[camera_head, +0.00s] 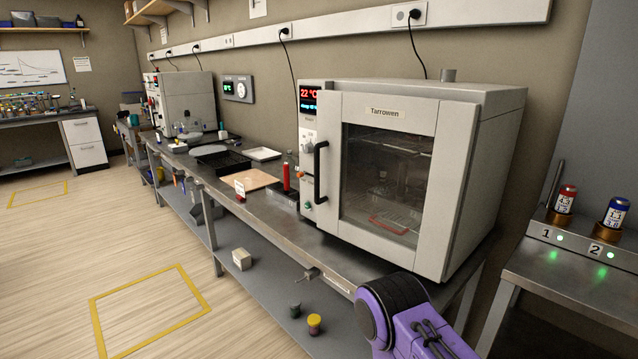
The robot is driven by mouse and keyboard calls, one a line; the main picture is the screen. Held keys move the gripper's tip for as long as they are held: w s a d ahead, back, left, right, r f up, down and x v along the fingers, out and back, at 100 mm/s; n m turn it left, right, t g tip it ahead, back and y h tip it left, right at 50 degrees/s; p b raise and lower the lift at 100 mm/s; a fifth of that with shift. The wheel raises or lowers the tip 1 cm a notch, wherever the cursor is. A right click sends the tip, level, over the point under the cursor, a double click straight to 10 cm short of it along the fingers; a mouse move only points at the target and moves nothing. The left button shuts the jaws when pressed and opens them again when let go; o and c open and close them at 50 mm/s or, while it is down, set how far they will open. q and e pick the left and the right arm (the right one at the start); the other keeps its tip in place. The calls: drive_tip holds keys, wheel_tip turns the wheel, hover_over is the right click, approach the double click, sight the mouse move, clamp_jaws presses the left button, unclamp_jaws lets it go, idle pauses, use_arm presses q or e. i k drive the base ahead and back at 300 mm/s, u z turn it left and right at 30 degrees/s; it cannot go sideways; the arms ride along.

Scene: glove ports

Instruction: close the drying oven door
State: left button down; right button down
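The drying oven (485,135) is a pale grey box labelled Tarrowen, standing on the right part of the steel bench. Its door (385,113) has a dark window and faces left and toward me. The door looks flush with the front or nearly so; I cannot tell if a small gap is left. A black vertical bar handle (318,172) is on the door's left side, beside the control panel (308,130) with its red 22 °C display. Neither gripper's fingers are in view. A purple and black link of my arm shows at the bottom, below the oven.
The steel bench (345,262) runs back left, holding a red bottle (286,178), a tan board (250,180) and a black tray (222,162). A side stand (585,275) on the right bears red (566,198) and blue (615,212) capped vials. The floor at left is clear.

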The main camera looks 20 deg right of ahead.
sight(453, 124)
drive_tip(key=u, duration=0.4)
drive_tip(key=i, duration=1.05)
drive_tip(key=z, duration=0.55)
